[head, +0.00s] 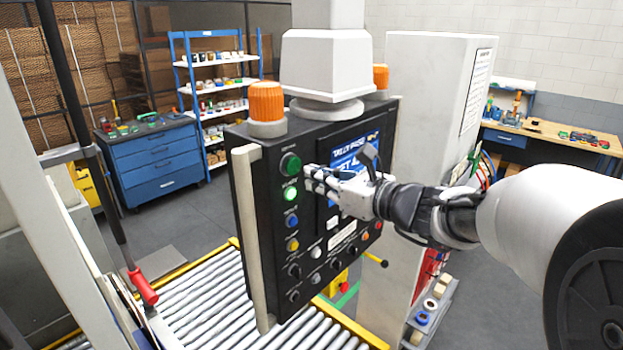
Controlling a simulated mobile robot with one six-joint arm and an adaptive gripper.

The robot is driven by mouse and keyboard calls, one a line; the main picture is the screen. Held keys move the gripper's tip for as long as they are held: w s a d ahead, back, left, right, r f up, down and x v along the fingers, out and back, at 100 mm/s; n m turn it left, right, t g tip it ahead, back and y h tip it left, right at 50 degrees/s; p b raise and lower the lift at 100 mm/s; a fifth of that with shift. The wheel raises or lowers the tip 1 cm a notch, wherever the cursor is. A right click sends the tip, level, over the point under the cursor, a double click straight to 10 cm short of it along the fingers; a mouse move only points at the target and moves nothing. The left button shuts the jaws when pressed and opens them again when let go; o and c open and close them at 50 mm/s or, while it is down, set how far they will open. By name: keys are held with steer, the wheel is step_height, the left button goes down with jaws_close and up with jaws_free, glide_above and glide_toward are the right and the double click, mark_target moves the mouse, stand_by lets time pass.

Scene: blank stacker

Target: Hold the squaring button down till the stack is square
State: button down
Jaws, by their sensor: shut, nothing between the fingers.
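A black control panel (262,190) stands in the middle of the head view. Its left column holds a dark green button (290,164), a bright lit green button (291,194), a blue button (291,221) and a yellow button (292,245). The labels are too small to read, so I cannot tell which is the squaring button. My gripper (309,178) is shut and empty, its tips just right of the two green buttons. I cannot tell whether it touches the panel. It hides part of the blue screen (350,150). I cannot identify the stack being squared.
More knobs and buttons, including a white button (316,253), line the panel's lower part. A pale handle bar (249,230) runs along its left edge. Orange beacons (266,101) sit on top. A roller conveyor (205,305) lies below. A blue tool cabinet (153,160) stands behind left.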

steer(key=v, duration=1)
steer(key=s+a+f+n+g+h+b, duration=0.2)
steer(key=s+f+n+g+b, duration=0.15)
steer(key=s+f+n, duration=0.35)
steer(key=s+a+f+n+g+h+b, duration=0.25)
steer(key=s+f+n+b, duration=0.3)
steer(key=s+f, duration=0.35)
steer(key=s+d+f+n+h+b, duration=0.6)
steer(key=s+d+f+n, duration=0.5)
steer(key=d+f+n, duration=0.3)
steer(key=shift+s+f+h+b, duration=0.35)
steer(key=shift+f+h, duration=0.15)
steer(key=shift+h, duration=0.35)
steer(key=shift+a, duration=0.1)
